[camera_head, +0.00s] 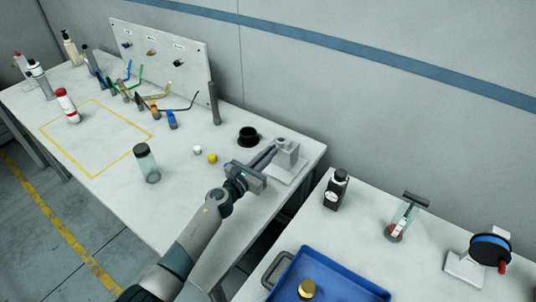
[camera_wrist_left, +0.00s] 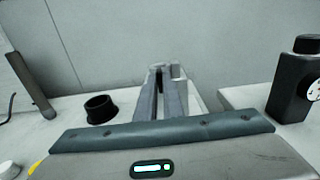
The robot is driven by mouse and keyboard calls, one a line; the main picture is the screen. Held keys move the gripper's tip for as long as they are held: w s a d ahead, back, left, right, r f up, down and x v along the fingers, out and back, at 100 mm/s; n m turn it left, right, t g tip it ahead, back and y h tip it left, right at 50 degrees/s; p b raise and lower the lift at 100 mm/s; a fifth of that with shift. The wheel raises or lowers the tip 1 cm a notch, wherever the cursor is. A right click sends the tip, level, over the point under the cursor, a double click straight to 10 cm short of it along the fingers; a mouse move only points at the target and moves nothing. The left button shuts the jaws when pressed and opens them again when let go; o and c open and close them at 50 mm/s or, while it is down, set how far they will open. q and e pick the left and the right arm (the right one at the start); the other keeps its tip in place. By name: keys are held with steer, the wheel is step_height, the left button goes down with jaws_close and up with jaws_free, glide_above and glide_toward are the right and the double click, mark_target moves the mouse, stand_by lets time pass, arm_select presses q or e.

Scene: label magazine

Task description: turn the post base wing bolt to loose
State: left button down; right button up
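The post base (camera_head: 287,153) is a light grey block on a flat plate near the right end of the long white table. In the left wrist view the post base (camera_wrist_left: 179,72) stands straight ahead, mostly behind the fingers. My left gripper (camera_head: 273,146) reaches to its near side. In the left wrist view the gripper's fingers (camera_wrist_left: 160,78) run nearly parallel with a narrow gap, and their tips are at the post base. The wing bolt cannot be made out apart from the fingertips, so whether they hold it is unclear. My right gripper is not in view.
A black cup (camera_head: 248,137) stands left of the post base, with white and yellow knobs (camera_head: 212,158) nearby. A dark-capped jar (camera_head: 147,163) stands farther left. Across a gap, the right table holds a black bottle (camera_head: 335,191) and a blue tray (camera_head: 345,287).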

arm_select(q)
steer(key=shift+n, duration=0.3)
steer(key=shift+f+n+p, duration=0.2)
steer(key=shift+n+p, duration=0.05)
steer(key=shift+n, duration=8.6)
steer(key=shift+f+n+p, duration=0.2)
steer(key=shift+n, duration=8.65)
steer(key=c, duration=1.9)
jaws_free()
